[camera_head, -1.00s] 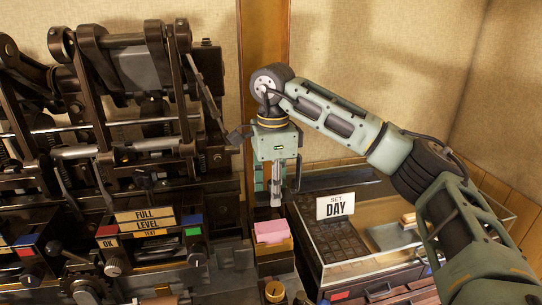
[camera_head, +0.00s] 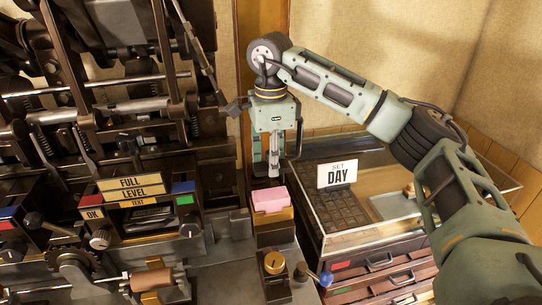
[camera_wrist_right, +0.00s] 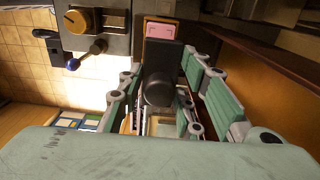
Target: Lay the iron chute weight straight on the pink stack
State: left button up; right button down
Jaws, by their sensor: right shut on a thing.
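The pink stack (camera_head: 270,200) sits in a brass-edged holder in front of the wooden post. It also shows at the top of the wrist view (camera_wrist_right: 160,29). My right gripper (camera_head: 273,170) points down just above and behind the stack, with a small gap in the picture. In the wrist view, my right gripper (camera_wrist_right: 163,95) is shut on the iron chute weight (camera_wrist_right: 162,60), a dark block with a rounded end. The weight's far end overlaps the lower part of the pink stack in that view; I cannot tell whether they touch. My left gripper is out of view.
The dark press (camera_head: 120,110) with levers stands close on the left. A brass knob (camera_head: 274,262) and a blue-tipped lever (camera_head: 326,279) are in front of the stack.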

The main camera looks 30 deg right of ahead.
aim_at(270, 194)
jog(key=shift+a+f+b, duration=0.1)
jog(key=shift+f+b, duration=0.2)
jog(key=shift+f, duration=0.3)
jog(key=shift+s+f, duration=0.15)
jog(key=shift+f, duration=0.2)
notch_tip(270, 194, down, 3)
jog(key=b, duration=0.3)
jog(key=shift+f, duration=0.2)
jog(key=shift+f+b, duration=0.4)
jog(key=shift+f, duration=0.4)
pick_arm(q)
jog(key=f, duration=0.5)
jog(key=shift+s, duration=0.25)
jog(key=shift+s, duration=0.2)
pick_arm(e)
jog(key=shift+a, duration=0.1)
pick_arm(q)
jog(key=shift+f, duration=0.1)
pick_arm(e)
jog(key=shift+f, duration=0.2)
